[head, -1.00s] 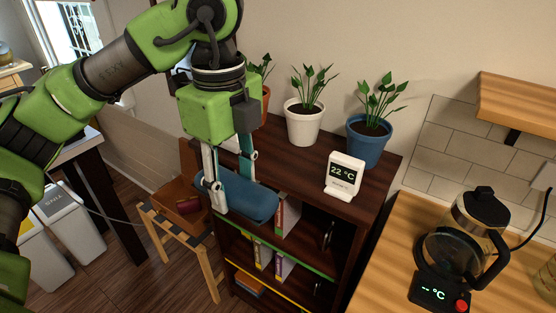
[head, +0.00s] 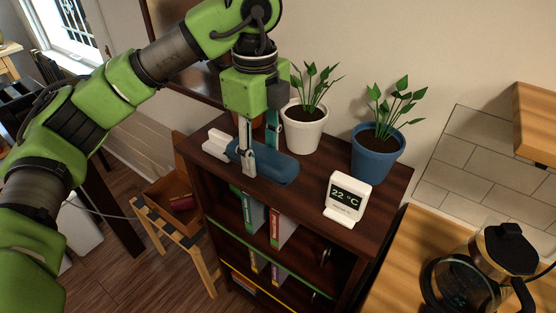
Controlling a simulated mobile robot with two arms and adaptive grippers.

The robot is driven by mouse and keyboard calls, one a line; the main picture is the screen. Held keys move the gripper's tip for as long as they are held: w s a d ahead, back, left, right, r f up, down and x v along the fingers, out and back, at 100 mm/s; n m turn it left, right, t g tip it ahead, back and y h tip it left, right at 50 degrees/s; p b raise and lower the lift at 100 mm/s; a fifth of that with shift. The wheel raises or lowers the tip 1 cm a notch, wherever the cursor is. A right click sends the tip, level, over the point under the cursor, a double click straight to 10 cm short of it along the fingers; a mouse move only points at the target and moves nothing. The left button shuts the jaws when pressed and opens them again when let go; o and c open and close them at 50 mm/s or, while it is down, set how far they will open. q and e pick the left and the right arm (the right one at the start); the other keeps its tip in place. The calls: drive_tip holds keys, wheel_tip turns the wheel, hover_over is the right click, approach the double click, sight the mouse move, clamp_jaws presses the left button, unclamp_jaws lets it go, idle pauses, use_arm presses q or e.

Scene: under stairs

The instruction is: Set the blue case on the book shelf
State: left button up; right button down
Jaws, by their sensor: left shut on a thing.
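The blue case (head: 276,169) is at the top of the dark wooden book shelf (head: 303,195), near its left part. My left gripper (head: 258,165) points down and is shut on the case, with a finger in front of it and one behind. The case lies level, on or just above the shelf top; I cannot tell whether it touches. My right gripper is not in view.
A white pot plant (head: 303,128) stands close behind the case, and a blue pot plant (head: 376,150) is further right. A white temperature display (head: 345,200) stands at the front right. A white object (head: 218,142) is left of the case. A coffee maker (head: 485,265) is at lower right.

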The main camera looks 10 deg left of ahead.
use_arm(q)
drive_tip(key=w+f, duration=0.1)
drive_tip(key=w, duration=0.1)
drive_tip(key=w+d+f+p, duration=0.1)
drive_tip(key=w+f, duration=0.3)
drive_tip(key=shift+w+d+f, duration=0.2)
drive_tip(key=shift+w+d, duration=0.05)
drive_tip(key=shift+w+d+f+p, duration=0.1)
drive_tip(key=shift+w+f+p, duration=0.4)
drive_tip(key=shift+f+p, duration=0.25)
wheel_tip(320, 180, down, 2)
drive_tip(key=shift+w+f+p, duration=0.15)
drive_tip(key=shift+f+p, duration=0.05)
drive_tip(key=shift+p, duration=0.55)
drive_tip(key=shift+f, duration=0.5)
drive_tip(key=shift+f, duration=0.1)
drive_tip(key=o, duration=1.6)
drive_tip(key=shift+f, duration=0.1)
